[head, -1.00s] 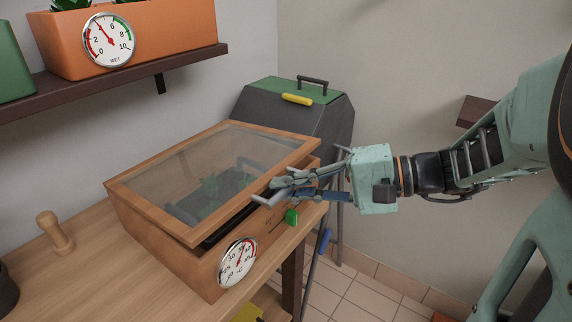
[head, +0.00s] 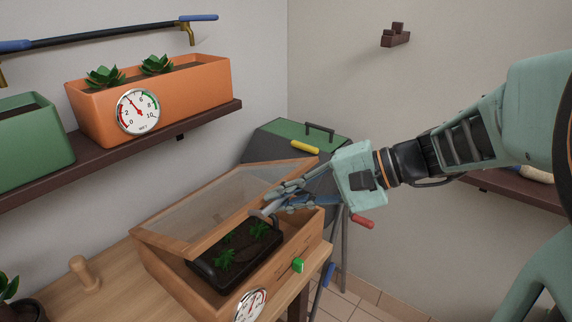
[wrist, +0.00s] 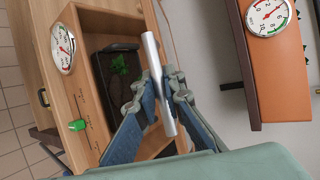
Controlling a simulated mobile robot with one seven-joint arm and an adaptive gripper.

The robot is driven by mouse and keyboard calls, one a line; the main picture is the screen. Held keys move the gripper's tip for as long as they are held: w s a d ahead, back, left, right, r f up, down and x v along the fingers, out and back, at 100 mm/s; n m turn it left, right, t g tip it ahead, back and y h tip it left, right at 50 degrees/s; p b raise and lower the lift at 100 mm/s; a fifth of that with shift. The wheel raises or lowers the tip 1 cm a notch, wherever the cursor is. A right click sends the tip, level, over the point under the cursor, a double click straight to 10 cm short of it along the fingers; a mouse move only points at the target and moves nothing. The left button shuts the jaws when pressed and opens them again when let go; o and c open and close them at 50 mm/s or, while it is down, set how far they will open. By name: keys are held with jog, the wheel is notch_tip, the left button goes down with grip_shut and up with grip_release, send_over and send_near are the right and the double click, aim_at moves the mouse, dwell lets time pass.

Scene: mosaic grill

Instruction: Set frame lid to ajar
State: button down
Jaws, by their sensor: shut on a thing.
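The frame lid (head: 165,242) is a glazed panel in a wooden border, hinged at the back of the wooden cold frame (head: 283,272). Its front edge is raised well clear of the box, so the lid stands tilted open. My gripper (head: 272,207) is at the lid's front edge, shut on the lid handle, a pale metal bar. In the wrist view the handle (wrist: 150,55) lies between my fingers (wrist: 160,100). A black tray (head: 205,272) with several green seedlings shows inside the box. A green slider (head: 298,265) and a round dial (head: 250,307) are on the box front.
A dark shelf (head: 100,158) with an orange planter (head: 190,95) and a green planter (head: 35,135) hangs above on the left wall. A dark grill with a green top (head: 295,132) stands behind. A wooden peg (head: 85,275) stands on the bench to the left.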

jog(key=shift+r, duration=0.1)
jog(key=c, duration=2)
grip_release()
jog(key=v, duration=1.2)
